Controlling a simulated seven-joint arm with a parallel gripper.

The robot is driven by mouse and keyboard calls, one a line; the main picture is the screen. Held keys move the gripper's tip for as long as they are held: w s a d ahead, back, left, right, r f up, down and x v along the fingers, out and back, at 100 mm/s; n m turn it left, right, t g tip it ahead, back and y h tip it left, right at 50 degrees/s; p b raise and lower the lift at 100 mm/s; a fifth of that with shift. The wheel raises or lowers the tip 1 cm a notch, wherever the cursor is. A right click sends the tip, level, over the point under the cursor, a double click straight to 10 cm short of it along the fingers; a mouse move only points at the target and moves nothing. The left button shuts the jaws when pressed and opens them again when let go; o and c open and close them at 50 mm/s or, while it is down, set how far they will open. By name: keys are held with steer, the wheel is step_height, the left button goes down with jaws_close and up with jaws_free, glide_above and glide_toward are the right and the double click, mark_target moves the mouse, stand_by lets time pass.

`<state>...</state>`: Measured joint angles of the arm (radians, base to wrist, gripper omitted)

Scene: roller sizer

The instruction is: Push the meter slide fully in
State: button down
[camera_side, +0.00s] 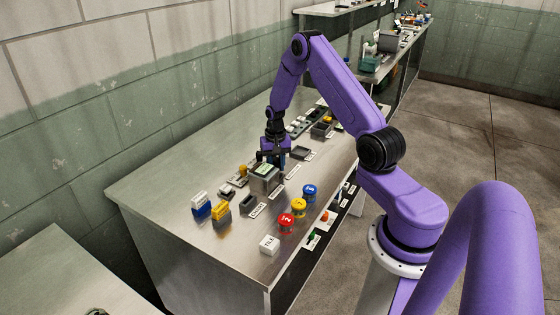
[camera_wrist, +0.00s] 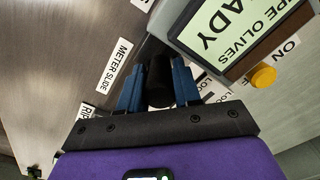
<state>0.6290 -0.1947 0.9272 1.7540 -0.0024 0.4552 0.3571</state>
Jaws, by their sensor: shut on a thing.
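In the wrist view a dark, rounded knob (camera_wrist: 159,84) sits between the two blue fingers of my gripper (camera_wrist: 158,88), which is shut on it. A white label reading METER SLIDE (camera_wrist: 115,65) lies beside the knob, to its left. The knob's far end runs up beside a grey unit (camera_wrist: 190,22) with a lit display. In the side view my gripper (camera_side: 272,157) points down at the back of this grey unit (camera_side: 265,182), and the knob is hidden there. How far in the slide sits cannot be told.
The unit's display (camera_wrist: 232,32) shows RIPE OLIVES and READY, with a yellow button (camera_wrist: 263,76) near it. Small trays and labels crowd the table behind; the left end is bare.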

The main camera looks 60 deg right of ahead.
steer(key=shift+a, duration=0.35)
steer(key=c, duration=0.8)
jaws_free()
steer(key=d, duration=1.1)
steer(key=shift+r, duration=0.15)
step_height(320, 180, up, 17)
steer(key=w+a+r+n, duration=0.1)
steer(key=a+r+n, duration=0.15)
steer(key=a, duration=0.65)
steer(key=w+a+r+n, duration=0.1)
steer(key=a+n, duration=0.2)
steer(key=a, duration=0.5)
steer(key=shift+s+a+r+n, duration=0.35)
steer(key=shift+s+a+n, duration=0.65)
steer(key=shift+a, duration=1.4)
steer(key=shift+s+a+r+n, duration=0.5)
steer(key=shift+s+a, duration=0.8)
steer(key=shift+a, duration=1.05)
steer(key=shift+s+a+r+n, duration=0.25)
steer(key=shift+s+a+n, duration=0.75)
steer(key=shift+a, duration=1.4)
